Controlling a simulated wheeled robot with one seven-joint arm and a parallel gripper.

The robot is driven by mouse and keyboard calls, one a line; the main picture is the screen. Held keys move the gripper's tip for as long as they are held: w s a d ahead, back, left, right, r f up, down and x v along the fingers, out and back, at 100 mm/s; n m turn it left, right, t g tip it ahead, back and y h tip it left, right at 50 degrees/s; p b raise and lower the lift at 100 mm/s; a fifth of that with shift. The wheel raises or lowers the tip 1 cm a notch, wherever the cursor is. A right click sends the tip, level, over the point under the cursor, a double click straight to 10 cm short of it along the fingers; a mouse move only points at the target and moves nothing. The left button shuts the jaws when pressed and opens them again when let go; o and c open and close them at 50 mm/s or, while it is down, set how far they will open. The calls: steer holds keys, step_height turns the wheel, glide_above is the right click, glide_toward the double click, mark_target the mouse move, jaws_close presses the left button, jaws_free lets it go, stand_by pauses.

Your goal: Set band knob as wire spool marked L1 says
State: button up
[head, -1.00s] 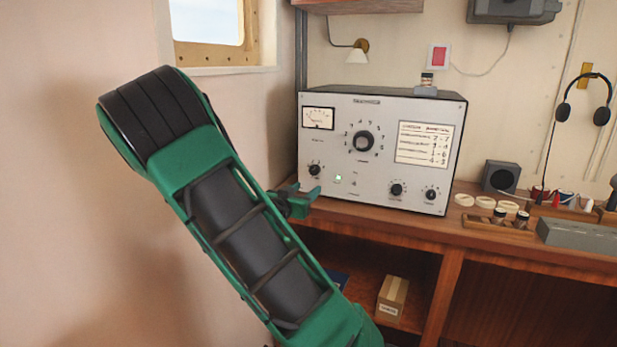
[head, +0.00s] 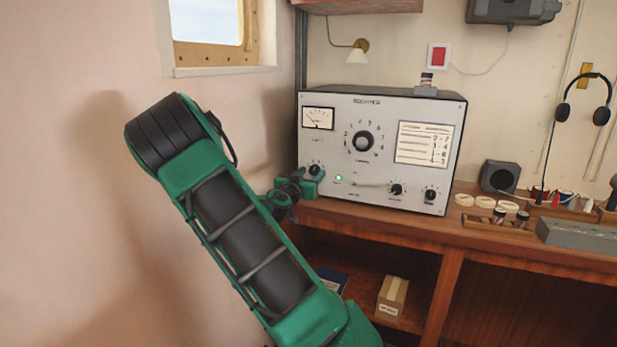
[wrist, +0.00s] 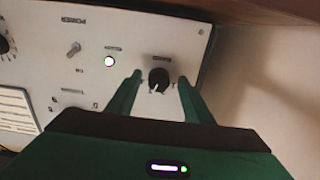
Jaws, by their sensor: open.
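The grey radio set (head: 385,185) stands on the wooden bench and carries a large dial knob (head: 363,141) ringed by numbers. Along its bottom are a small lower-left knob (head: 315,169) and two small lower-right knobs (head: 397,189) (head: 430,194). Which one is the band knob I cannot read. My gripper (head: 312,184) is at the lower-left knob. In the wrist view my open gripper (wrist: 157,78) has its fingers either side of a small black knob (wrist: 158,79), with gaps showing. Spools (head: 565,198) stand at the right; no L1 mark is legible.
A printed chart (head: 424,144) is on the radio's face. A green lamp (head: 338,178) is lit beside the lower-left knob. Pale discs (head: 483,202), a black speaker (head: 500,177) and a small rack (head: 497,228) lie to the right. The wall is close on the left.

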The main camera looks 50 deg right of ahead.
steer(key=shift+d, duration=0.1)
steer(key=shift+w, duration=0.1)
steer(key=c, duration=1)
steer(key=shift+c, duration=0.2)
steer(key=shift+n, duration=0.5)
steer(key=n, duration=0.3)
steer(key=shift+n, duration=0.4)
steer(key=n, duration=0.4)
steer(key=shift+w+n, duration=0.1)
steer(key=shift+n, duration=0.2)
steer(key=n, duration=0.8)
steer(key=shift+n, duration=0.3)
